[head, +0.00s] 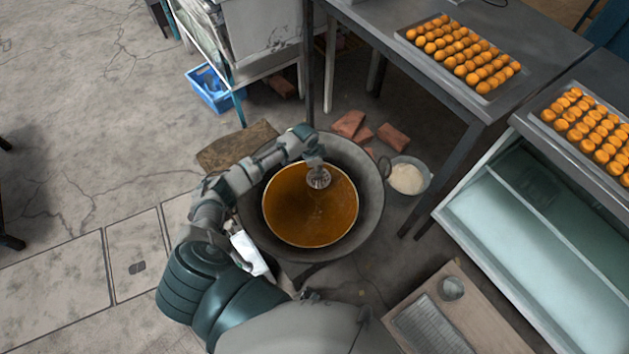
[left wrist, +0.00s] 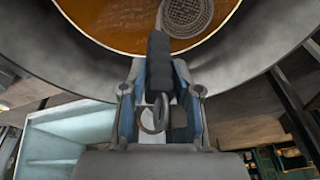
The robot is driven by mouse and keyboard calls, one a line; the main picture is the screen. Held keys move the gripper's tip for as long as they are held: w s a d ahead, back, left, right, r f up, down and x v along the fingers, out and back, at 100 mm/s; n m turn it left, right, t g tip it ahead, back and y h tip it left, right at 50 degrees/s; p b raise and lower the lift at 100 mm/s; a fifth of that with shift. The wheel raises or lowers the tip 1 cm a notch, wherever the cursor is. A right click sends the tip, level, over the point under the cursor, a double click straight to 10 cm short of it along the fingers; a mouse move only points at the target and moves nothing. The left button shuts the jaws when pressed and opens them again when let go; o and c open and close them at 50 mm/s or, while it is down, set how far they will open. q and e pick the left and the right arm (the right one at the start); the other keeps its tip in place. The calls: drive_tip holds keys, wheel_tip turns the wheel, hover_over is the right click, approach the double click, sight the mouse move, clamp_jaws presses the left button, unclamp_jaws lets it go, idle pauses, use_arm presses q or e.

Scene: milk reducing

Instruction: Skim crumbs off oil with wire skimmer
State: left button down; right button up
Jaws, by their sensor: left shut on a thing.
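A large dark wok (head: 366,222) holds a round pool of orange-brown oil (head: 305,215). My left gripper (head: 314,160) is over the far edge of the oil, shut on the dark handle of the wire skimmer (head: 319,178). In the left wrist view the handle (left wrist: 158,70) stands between the two fingers (left wrist: 160,95), with a ring at its near end. The round mesh head (left wrist: 187,15) is at the oil's surface; I cannot tell how deep it sits. Crumbs are too small to make out clearly. My right gripper is not seen.
A bowl with pale contents (head: 407,179) stands right of the wok. Bricks (head: 393,138) and a board (head: 235,146) lie behind it. Trays of orange balls (head: 462,53) sit on the tables at right. A blue crate (head: 215,90) is at the back left.

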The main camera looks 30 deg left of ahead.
use_arm(q)
drive_tip(key=shift+s+a+m, duration=0.2)
drive_tip(key=shift+s+m, duration=0.05)
drive_tip(key=shift+m, duration=0.05)
drive_tip(key=s+a+m+g+h+b, duration=0.1)
drive_tip(key=s+a+m+g+b, duration=0.15)
drive_tip(key=s+m, duration=0.65)
wheel_tip(320, 180, down, 7)
drive_tip(key=m+b, duration=0.1)
drive_tip(key=b, duration=0.4)
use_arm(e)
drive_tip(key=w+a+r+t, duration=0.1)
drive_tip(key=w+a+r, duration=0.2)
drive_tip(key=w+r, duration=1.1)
use_arm(q)
drive_tip(key=s+d+p, duration=0.1)
drive_tip(key=s+d, duration=0.2)
drive_tip(key=d, duration=0.3)
drive_tip(key=d+p+v, duration=0.1)
drive_tip(key=p+v, duration=0.6)
drive_tip(key=shift+s+t, duration=0.25)
drive_tip(key=shift+t, duration=0.1)
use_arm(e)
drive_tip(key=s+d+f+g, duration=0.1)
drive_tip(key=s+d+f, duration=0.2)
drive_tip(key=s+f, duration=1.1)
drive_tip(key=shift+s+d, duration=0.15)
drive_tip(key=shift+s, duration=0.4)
